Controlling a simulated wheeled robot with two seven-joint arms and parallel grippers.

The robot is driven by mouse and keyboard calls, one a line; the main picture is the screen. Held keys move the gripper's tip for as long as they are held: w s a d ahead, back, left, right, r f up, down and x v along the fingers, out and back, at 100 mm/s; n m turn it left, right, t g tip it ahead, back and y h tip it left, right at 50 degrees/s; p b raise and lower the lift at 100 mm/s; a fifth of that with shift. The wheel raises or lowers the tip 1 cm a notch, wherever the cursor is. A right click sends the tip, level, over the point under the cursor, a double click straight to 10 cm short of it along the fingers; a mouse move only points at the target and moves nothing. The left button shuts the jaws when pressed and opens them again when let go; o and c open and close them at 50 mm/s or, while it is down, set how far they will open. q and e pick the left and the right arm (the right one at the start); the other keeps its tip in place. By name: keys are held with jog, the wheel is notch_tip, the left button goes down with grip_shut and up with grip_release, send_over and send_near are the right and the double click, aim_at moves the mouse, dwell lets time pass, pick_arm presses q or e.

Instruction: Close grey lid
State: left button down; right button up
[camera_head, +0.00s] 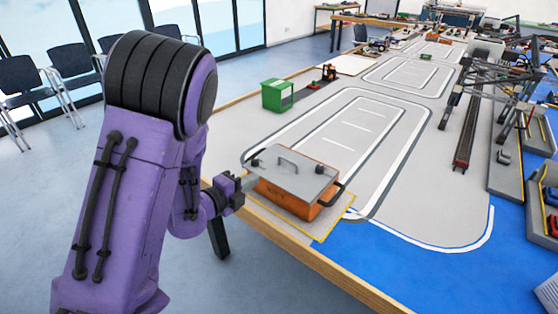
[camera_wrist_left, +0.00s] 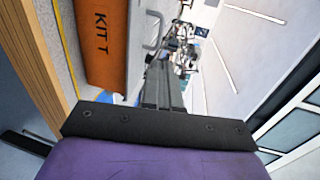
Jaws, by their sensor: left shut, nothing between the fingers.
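The grey lid (camera_head: 300,178) lies over the orange box (camera_head: 285,197) near the table's front left edge. It looks about level; I cannot tell whether it is fully seated. A grey handle stands on the lid, and a black handle (camera_head: 333,194) is at the box's right end. My left gripper (camera_head: 250,184) is shut and empty at the box's left end, close to the lid; contact is unclear. The left wrist view shows the shut fingers (camera_wrist_left: 165,82) beside the orange wall (camera_wrist_left: 100,45) and the lid (camera_wrist_left: 138,45). My right gripper is out of view.
The box stands on a yellow-edged pad (camera_head: 325,232) on the wooden-edged table. A green box (camera_head: 277,95) stands further back. Grey marked lanes (camera_head: 355,130) behind the orange box are clear. Crane models (camera_head: 500,85) and rails are at the right.

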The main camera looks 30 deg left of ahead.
aim_at(287, 160)
pick_arm(q)
jog(key=p+x, duration=0.3)
jog(key=x, duration=0.9)
jog(key=shift+w+p, duration=0.3)
jog(key=shift+p, duration=0.05)
jog(key=shift+w+f, duration=0.25)
jog(key=shift+w, duration=0.15)
jog(key=shift+w+d+f+b, duration=0.1)
jog(key=shift+w+f+b, duration=0.05)
jog(key=shift+w+b, duration=0.45)
jog(key=shift+w, duration=0.45)
jog(key=shift+r, duration=0.2)
